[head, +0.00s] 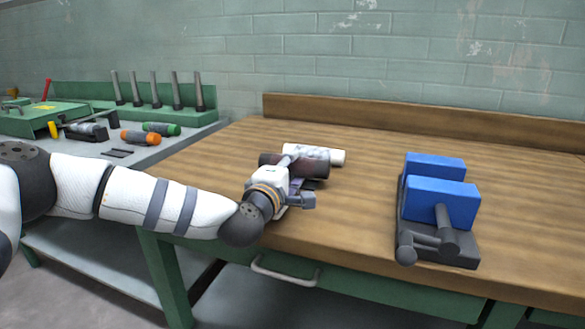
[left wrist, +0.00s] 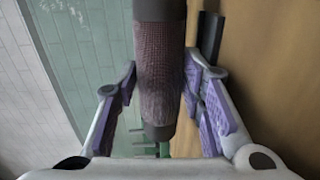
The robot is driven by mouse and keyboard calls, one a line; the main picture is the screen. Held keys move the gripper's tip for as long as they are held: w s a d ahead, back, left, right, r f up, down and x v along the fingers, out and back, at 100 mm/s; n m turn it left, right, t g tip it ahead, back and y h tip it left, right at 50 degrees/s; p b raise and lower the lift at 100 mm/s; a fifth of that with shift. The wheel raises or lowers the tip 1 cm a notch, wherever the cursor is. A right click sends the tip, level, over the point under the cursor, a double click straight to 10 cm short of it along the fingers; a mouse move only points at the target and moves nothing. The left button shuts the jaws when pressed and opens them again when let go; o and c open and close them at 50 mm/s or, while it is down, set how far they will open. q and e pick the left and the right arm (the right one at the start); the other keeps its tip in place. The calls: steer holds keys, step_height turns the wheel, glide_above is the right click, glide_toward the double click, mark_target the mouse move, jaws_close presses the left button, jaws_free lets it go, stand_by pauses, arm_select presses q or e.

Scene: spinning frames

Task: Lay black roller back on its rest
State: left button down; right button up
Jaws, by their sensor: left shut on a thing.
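A dark roller (head: 312,163) with a brownish, mesh-like middle and black ends is at my left gripper (head: 298,178), over the left part of the wooden bench. In the left wrist view the roller (left wrist: 160,75) lies between the two purple-padded fingers of the gripper (left wrist: 163,100), which is shut on it. In the head view the gripper hides part of the roller. I cannot clearly make out a rest; a dark bar (left wrist: 210,38) shows beside the roller in the left wrist view. My right gripper is not in view.
A white cylinder (head: 331,154) is just behind the roller. A dark vise-like tool with blue blocks (head: 440,205) stands on the right of the wooden bench (head: 365,210). A grey bench with screwdrivers (head: 141,138) is at left. The bench between roller and vise is clear.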

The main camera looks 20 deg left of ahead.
arm_select(q)
steer(key=shift+s+f, duration=0.2)
steer(key=shift+f, duration=1.05)
steer(key=c, duration=1)
jaws_free()
steer(key=shift+d+f, duration=0.1)
steer(key=shift+s, duration=0.45)
steer(key=s, duration=0.2)
steer(key=s+r, duration=0.1)
steer(key=s, duration=0.2)
steer(key=shift+s+r, duration=0.3)
steer(key=shift+s, duration=0.1)
steer(key=shift+s+a+r, duration=0.2)
steer(key=shift+s, duration=0.35)
steer(key=shift+r, duration=0.1)
